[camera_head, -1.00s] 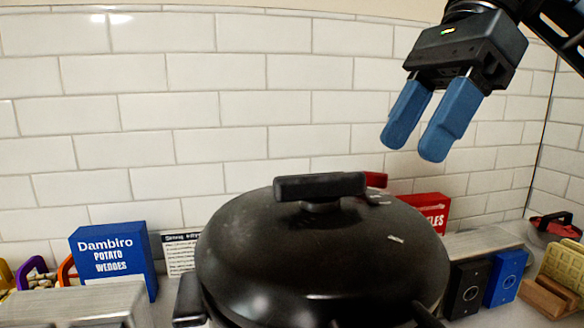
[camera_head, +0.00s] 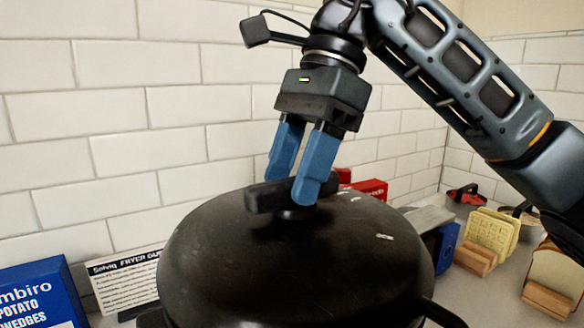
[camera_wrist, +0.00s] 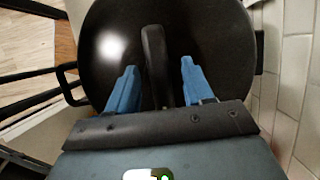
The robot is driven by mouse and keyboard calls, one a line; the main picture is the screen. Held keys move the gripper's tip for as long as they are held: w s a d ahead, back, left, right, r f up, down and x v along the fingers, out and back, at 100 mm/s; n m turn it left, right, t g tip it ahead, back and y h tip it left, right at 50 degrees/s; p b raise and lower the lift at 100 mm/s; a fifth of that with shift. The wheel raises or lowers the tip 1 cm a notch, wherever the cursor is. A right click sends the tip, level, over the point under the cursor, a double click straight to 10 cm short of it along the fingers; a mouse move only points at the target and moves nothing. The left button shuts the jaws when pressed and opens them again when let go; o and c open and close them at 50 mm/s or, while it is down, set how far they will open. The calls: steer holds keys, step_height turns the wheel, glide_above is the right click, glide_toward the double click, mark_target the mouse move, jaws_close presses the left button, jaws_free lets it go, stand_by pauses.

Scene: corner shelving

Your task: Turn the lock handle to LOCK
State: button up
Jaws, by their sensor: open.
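The lock handle (camera_head: 262,196) is a black bar on top of the round black lid (camera_head: 290,265) of the fryer. In the wrist view the handle (camera_wrist: 155,55) runs lengthwise between my two blue fingers. My gripper (camera_head: 293,188) is open and points down over the lid, its fingertips at the handle. In the wrist view my gripper (camera_wrist: 155,82) has one finger on each side of the bar, with a gap on both sides. White marks (camera_head: 384,237) show on the right part of the lid, too small to read. Part of the handle is hidden behind a finger.
A blue potato wedges box (camera_head: 35,295) and a fryer guide card (camera_head: 125,280) stand at left. A red box (camera_head: 370,188) is behind the lid. At right are a blue box (camera_head: 446,245) and bread slices (camera_head: 490,236) in a wooden holder. A tiled wall (camera_head: 200,130) closes the back.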

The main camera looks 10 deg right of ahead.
steer(key=shift+f, duration=0.25)
steer(key=shift+s, duration=0.1)
jaws_close()
